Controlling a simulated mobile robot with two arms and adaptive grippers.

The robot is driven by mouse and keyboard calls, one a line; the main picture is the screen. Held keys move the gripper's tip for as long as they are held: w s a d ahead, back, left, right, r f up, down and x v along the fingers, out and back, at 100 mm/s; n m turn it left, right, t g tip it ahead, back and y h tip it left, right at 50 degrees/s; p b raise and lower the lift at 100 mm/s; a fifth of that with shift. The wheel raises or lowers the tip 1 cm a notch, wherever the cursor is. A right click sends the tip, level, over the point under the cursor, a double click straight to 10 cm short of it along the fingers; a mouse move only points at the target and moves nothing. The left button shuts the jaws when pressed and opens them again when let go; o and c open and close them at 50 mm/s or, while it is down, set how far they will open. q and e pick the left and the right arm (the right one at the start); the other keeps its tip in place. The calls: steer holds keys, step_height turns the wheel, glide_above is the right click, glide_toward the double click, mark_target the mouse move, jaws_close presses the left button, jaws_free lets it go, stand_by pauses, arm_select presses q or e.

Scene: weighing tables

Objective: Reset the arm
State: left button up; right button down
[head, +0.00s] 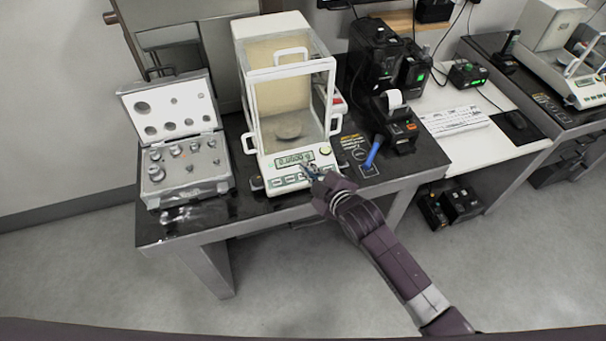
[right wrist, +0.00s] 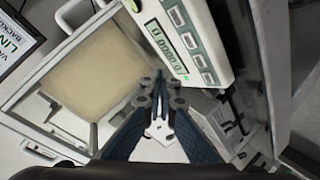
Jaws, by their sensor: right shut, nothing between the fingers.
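My right arm comes in from the lower right in the head view. Its gripper (head: 311,172) is at the front panel of the analytical balance (head: 286,170), close to the display and keys; whether it touches them I cannot tell. In the right wrist view the right gripper (right wrist: 158,80) has its fingertips together with nothing between them. The balance's display and buttons (right wrist: 180,45) are just beyond the fingertips there. The balance has a glass draft shield with a round pan (head: 288,131) inside, which looks empty. My left gripper is in neither view.
An open case of weights (head: 182,165) stands left of the balance on the dark table (head: 240,203). A blue-handled tool (head: 374,151) stands to its right. A printer (head: 396,123), a keyboard (head: 455,121) and a second balance (head: 575,75) are further right. The floor in front is clear.

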stand_by(0.4)
steer(key=s+d+f+m+g+h, duration=0.1)
steer(key=s+d+m+g+h, duration=0.15)
steer(key=s+d+m, duration=0.6)
steer(key=s+d+f+m+g+h, duration=0.1)
steer(key=s+d+g, duration=0.3)
steer(key=s, duration=0.9)
steer(key=s+d+f+m+g+h, duration=0.15)
steer(key=s+d+m, duration=0.25)
steer(key=s+d, duration=0.55)
steer(key=s+a+f+g+b, duration=0.1)
steer(key=s+f+b, duration=0.1)
steer(key=f, duration=1.2)
steer(key=s+a+f+g+b, duration=0.1)
steer(key=f, duration=1.3)
steer(key=s+d+f+h+b, duration=0.1)
steer(key=s+d+f+b, duration=0.2)
steer(key=s+f, duration=1.4)
step_height(320, 180, down, 3)
steer(key=shift+s+r+g, duration=0.1)
steer(key=shift+s+g, duration=0.2)
steer(key=shift+g, duration=0.1)
steer(key=shift+n, duration=0.25)
